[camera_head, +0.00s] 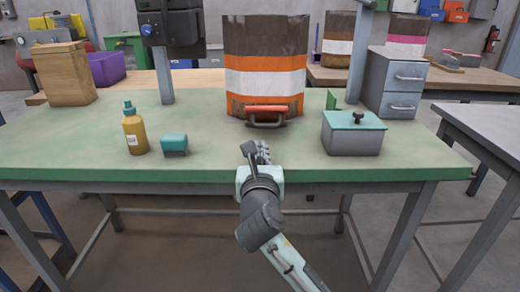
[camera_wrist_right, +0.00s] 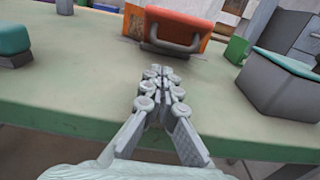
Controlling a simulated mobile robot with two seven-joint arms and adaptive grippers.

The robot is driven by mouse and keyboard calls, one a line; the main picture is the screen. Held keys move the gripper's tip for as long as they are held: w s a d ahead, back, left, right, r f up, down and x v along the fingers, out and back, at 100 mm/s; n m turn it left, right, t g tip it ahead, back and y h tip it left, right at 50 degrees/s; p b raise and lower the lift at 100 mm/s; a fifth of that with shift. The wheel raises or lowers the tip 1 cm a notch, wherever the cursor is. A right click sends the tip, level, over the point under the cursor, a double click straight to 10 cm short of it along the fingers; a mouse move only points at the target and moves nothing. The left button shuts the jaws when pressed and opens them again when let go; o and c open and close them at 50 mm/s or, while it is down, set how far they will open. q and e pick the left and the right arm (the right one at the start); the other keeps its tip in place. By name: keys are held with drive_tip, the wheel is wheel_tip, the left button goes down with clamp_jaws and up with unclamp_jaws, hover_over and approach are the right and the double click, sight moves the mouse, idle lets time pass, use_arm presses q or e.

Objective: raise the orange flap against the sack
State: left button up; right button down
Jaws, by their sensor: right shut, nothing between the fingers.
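The orange flap (camera_head: 265,108) is a small red-orange plate with a grey handle, low at the front foot of the sack (camera_head: 262,62). The sack is brown with white and orange bands and stands upright on the green bench. In the right wrist view the flap (camera_wrist_right: 182,24) is beyond my fingertips, with its grey handle (camera_wrist_right: 172,48) facing me. I cannot tell its exact tilt. My right gripper (camera_head: 257,151) is shut and empty over the bench's front edge, short of the handle and apart from it. It also shows in the wrist view (camera_wrist_right: 158,82). My left gripper is out of view.
A grey box with a teal lid (camera_head: 352,133) stands right of the flap, before a grey drawer unit (camera_head: 393,84). A yellow bottle (camera_head: 135,133) and a teal-topped block (camera_head: 174,147) stand left. The green bench (camera_head: 205,140) is clear between the block and my gripper.

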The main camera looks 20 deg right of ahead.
drive_tip(key=x, duration=0.6)
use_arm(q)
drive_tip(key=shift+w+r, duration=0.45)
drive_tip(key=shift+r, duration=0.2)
use_arm(e)
drive_tip(key=shift+w+d, duration=0.2)
drive_tip(key=shift+w, duration=0.45)
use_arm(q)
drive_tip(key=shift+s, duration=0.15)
